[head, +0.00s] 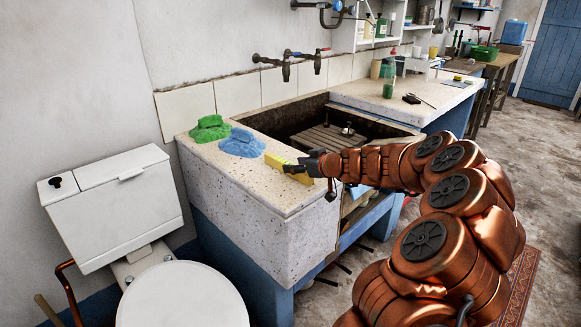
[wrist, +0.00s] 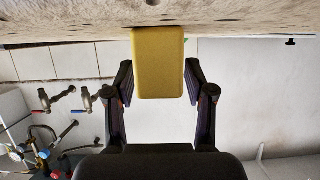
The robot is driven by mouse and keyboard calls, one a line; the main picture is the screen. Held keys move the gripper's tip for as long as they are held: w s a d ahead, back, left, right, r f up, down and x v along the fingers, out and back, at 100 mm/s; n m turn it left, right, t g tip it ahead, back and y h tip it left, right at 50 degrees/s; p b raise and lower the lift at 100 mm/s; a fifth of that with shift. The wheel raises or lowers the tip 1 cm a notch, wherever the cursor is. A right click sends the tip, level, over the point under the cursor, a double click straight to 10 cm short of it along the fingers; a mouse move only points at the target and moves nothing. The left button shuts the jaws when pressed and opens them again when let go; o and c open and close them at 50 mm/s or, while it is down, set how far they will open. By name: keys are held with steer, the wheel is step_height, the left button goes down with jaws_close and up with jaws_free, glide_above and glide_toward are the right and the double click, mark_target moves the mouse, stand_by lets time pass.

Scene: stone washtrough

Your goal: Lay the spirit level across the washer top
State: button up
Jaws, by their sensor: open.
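A yellow block (head: 284,162) lies on the near left stone ledge of the washtrough (head: 250,180). In the wrist view the yellow block (wrist: 158,62) shows end-on, with rounded corners, against the stone at the top of the picture. No vials or markings show, so I cannot tell surely that it is the spirit level. In the wrist view my gripper (wrist: 158,78) is open, one finger on each side of the block, with narrow gaps. No washing machine shows in either view.
A green cloth (head: 210,130) and a blue cloth (head: 242,143) lie behind the block on the ledge. Wall taps (head: 290,58) hang above the basin. A white toilet (head: 183,298) stands at the left. The ledge's front corner is bare.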

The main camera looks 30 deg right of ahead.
steer(key=shift+x, duration=0.95)
steer(key=shift+c, duration=0.4)
jaws_close()
